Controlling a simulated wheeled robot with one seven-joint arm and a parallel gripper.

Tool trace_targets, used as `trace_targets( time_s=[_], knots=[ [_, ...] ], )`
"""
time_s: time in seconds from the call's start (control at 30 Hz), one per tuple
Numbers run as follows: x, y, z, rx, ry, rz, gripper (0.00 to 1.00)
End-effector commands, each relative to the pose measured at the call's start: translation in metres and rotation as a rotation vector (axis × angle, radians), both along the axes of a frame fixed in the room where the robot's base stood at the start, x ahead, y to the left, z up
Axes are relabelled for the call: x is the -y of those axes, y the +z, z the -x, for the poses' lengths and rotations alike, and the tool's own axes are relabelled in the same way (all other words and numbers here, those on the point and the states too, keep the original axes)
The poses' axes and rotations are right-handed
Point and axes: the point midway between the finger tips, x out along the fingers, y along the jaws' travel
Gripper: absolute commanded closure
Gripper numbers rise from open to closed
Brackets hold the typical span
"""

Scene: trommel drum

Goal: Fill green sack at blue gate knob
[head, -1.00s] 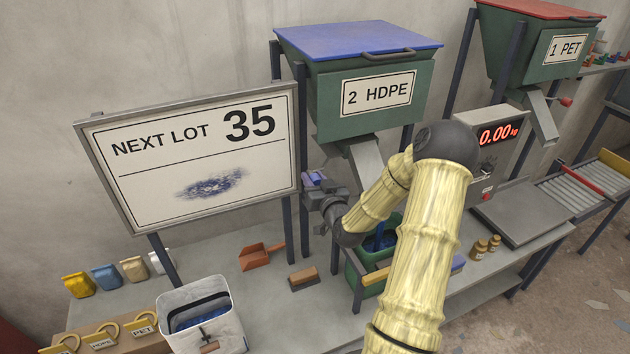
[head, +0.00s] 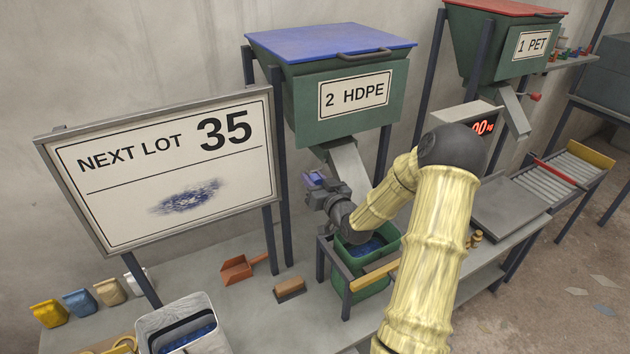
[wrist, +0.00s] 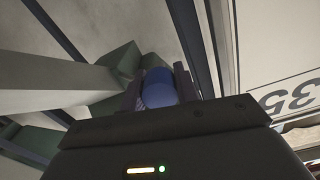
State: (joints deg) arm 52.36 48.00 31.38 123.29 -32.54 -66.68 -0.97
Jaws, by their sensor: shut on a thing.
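My gripper (head: 318,188) is at the left side of the chute (head: 348,165) under the green 2 HDPE hopper (head: 345,97). In the wrist view its two fingers are shut around the blue gate knob (wrist: 158,88). The green sack (head: 368,289) stands open below the chute, in a frame with a yellow front bar (head: 375,276). Blue material (head: 367,247) shows inside the sack. My arm hides the sack's right side, so how full it is cannot be told exactly.
A NEXT LOT 35 board (head: 165,165) stands at left. An orange scoop (head: 238,268) and a brush (head: 289,289) lie on the bench. A white bin (head: 178,325) is at front left. The scale platform (head: 510,207) and roller conveyor (head: 565,180) are at right.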

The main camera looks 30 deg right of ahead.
Motion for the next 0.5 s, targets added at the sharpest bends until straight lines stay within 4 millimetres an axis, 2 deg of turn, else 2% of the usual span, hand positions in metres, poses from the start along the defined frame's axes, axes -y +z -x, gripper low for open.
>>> trace_targets(
  time_s=[0.07, 0.1, 0.17, 0.5],
  knots=[
    [0.005, 0.0011, 0.0002, 0.002, -0.011, 0.003, 1.0],
    [0.0053, 0.0012, 0.0002, 0.003, -0.011, 0.003, 0.61],
    [0.0051, 0.0012, 0.0002, 0.003, -0.011, 0.003, 0.49],
    [0.0029, 0.0005, 0.0016, 0.001, -0.006, 0.001, 0.48]
  ],
)
